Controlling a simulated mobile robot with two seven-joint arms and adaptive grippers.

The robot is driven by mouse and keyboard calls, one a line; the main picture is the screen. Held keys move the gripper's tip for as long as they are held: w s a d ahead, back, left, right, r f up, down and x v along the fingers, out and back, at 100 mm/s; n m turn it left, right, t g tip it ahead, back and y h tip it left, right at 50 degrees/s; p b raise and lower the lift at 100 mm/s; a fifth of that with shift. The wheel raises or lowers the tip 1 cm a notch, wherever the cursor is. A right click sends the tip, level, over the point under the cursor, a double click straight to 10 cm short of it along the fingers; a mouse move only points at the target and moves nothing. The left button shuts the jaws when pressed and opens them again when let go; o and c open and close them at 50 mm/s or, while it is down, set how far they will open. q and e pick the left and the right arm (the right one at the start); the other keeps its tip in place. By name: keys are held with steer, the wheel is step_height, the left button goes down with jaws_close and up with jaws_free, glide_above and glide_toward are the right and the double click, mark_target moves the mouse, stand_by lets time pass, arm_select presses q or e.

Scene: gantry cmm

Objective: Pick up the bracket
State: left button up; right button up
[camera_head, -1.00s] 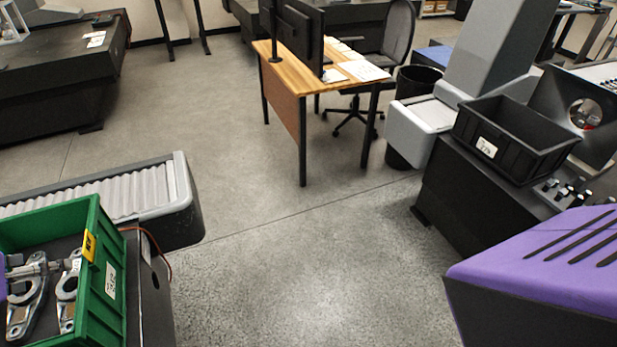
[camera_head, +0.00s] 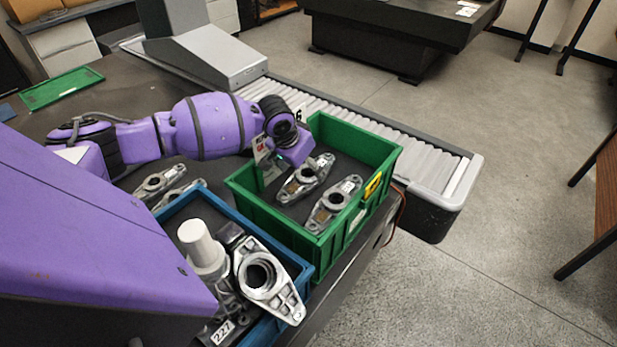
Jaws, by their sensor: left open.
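Two silver metal brackets lie in the green crate (camera_head: 372,204): one bracket (camera_head: 298,186) farther back and another bracket (camera_head: 326,212) nearer the front right. My left gripper (camera_head: 272,164) is open at the crate's back left corner, just left of the farther bracket. Its fingers are small and partly hidden, and I cannot tell whether they touch anything. Another bracket (camera_head: 284,298) leans tilted in the blue crate (camera_head: 302,268), in front of the green one.
More metal parts (camera_head: 160,182) lie on the dark table left of the crates. The blue crate also holds a white cylinder (camera_head: 199,243) and a part labelled 227. A ribbed guard (camera_head: 350,125) runs behind the green crate. Open floor (camera_head: 490,240) is at right.

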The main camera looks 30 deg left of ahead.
mark_target(307, 173)
arm_select(q)
steer(key=shift+x, duration=1.55)
steer(key=shift+d+r, duration=0.1)
steer(key=shift+r, duration=0.05)
steer(key=c, duration=1.7)
